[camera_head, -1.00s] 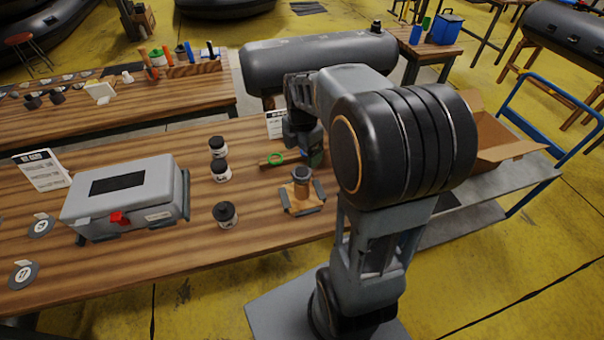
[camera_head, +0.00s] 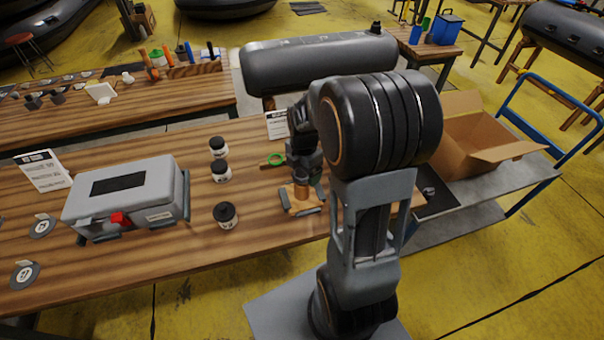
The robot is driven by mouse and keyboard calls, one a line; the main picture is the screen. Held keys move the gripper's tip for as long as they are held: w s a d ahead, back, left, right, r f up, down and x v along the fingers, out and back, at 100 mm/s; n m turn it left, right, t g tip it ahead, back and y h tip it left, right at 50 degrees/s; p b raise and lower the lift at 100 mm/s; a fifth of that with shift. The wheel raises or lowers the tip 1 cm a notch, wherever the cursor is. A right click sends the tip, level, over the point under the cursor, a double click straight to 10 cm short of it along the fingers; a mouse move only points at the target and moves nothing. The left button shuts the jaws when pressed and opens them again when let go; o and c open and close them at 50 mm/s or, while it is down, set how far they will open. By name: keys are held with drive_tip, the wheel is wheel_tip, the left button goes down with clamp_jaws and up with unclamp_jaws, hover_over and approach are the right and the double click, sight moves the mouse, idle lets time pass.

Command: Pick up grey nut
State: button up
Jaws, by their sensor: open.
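An orange-brown fixture (camera_head: 300,204) with a short upright post (camera_head: 301,192) stands on the wooden table, with grey pieces at its base. My gripper (camera_head: 304,178) points down right over the top of the post. It is open, but its fingers are small and dark here. The grey ring-like piece on the post top, which looks like the grey nut, is now hidden behind or between the fingers. I cannot tell whether the fingers touch it. A small grey item (camera_head: 428,190) also lies on a dark surface right of my arm; its kind is unclear.
Several dark-lidded jars, one of them here (camera_head: 227,215), stand left of the fixture. A green ring (camera_head: 277,160) lies close behind the gripper. A grey case (camera_head: 127,195) sits further left. An open cardboard box (camera_head: 480,140) stands on the cart at right.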

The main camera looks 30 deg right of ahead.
drive_tip(key=shift+c, duration=0.5)
drive_tip(key=c, duration=0.9)
drive_tip(key=shift+r, duration=0.2)
